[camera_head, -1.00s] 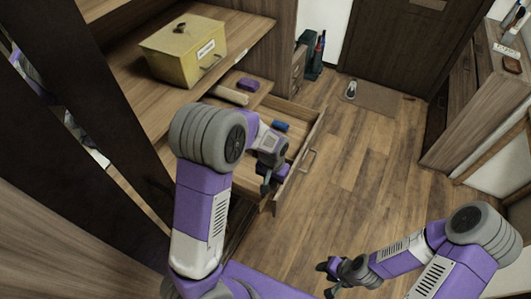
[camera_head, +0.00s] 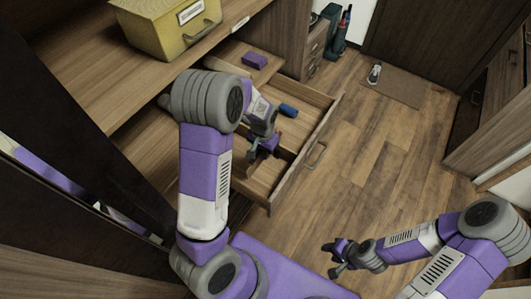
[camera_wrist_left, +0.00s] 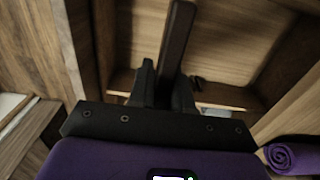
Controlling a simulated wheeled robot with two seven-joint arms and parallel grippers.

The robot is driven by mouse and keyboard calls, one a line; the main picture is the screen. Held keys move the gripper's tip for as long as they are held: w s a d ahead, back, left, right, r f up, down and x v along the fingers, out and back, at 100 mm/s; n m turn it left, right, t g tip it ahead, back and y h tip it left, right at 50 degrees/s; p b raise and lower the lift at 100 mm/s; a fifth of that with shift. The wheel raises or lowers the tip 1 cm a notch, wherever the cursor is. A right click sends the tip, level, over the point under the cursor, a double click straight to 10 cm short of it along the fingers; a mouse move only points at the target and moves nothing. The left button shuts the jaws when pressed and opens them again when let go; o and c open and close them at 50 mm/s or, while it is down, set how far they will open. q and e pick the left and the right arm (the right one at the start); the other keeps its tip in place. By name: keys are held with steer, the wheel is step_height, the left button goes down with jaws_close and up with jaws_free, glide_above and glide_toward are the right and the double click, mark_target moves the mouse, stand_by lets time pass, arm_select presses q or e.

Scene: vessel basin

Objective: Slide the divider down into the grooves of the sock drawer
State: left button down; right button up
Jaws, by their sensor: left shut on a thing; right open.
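The sock drawer (camera_head: 312,152) is pulled out at the centre of the head view, and its handle faces right. My left gripper (camera_head: 258,150) reaches down into or just over it. In the left wrist view my left gripper (camera_wrist_left: 163,92) is shut on the divider (camera_wrist_left: 178,40), a dark wooden strip seen nearly edge-on. The divider's lower end and the grooves are not clear, so I cannot tell whether it sits in them. My right gripper (camera_head: 338,257) is open and empty over the floor at the lower right.
A blue roll (camera_head: 288,110) lies in the drawer. A purple roll (camera_wrist_left: 290,155) shows at the lower right of the wrist view. A purple block (camera_head: 254,60) lies behind the drawer, and a yellow box (camera_head: 168,28) stands on the shelf. The floor right of the drawer is clear.

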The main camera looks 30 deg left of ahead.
arm_select(q)
steer(key=shift+s, duration=0.1)
stand_by(0.4)
steer(key=shift+f+b, duration=2.2)
steer(key=shift+f, duration=0.8)
steer(key=shift+f+b, duration=2.4)
steer(key=shift+f, duration=0.95)
steer(key=c, duration=1)
jaws_free()
steer(key=shift+r, duration=0.1)
steer(key=shift+o, duration=0.2)
steer(key=shift+r, duration=0.1)
step_height(320, 180, up, 7)
steer(key=p, duration=0.2)
steer(key=shift+r+p, duration=0.2)
steer(key=shift+p, duration=0.1)
